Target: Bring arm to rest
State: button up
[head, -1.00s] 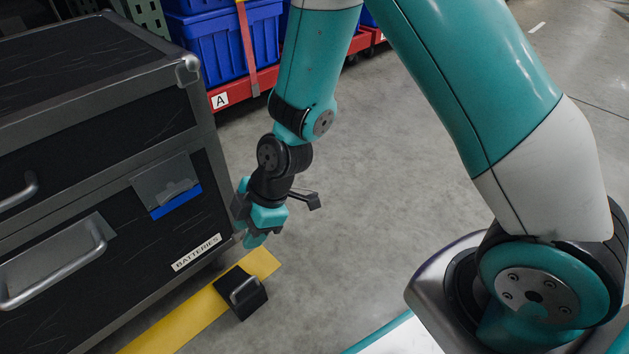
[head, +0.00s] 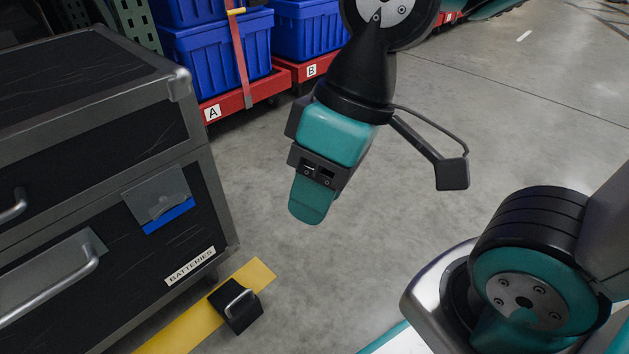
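My gripper (head: 313,200) hangs at the upper middle of the head view, pointing down over bare floor. I see it side-on, with one teal finger in front, so the gap between the fingers is hidden. I see nothing held at its tip. A camera-like black block on a bracket sticks out to its right. My arm is folded up, with its upper part beyond the top edge of the view.
A black cabinet (head: 95,150) with a BATTERIES label stands at left. A black block with a handle (head: 236,308) lies on the yellow floor strip (head: 185,328). Blue totes (head: 215,55) sit on red carts (head: 245,98) behind.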

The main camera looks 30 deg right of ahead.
notch_tip(320, 180, up, 52)
jog(key=p, duration=5.2)
jog(key=shift+r, duration=0.15)
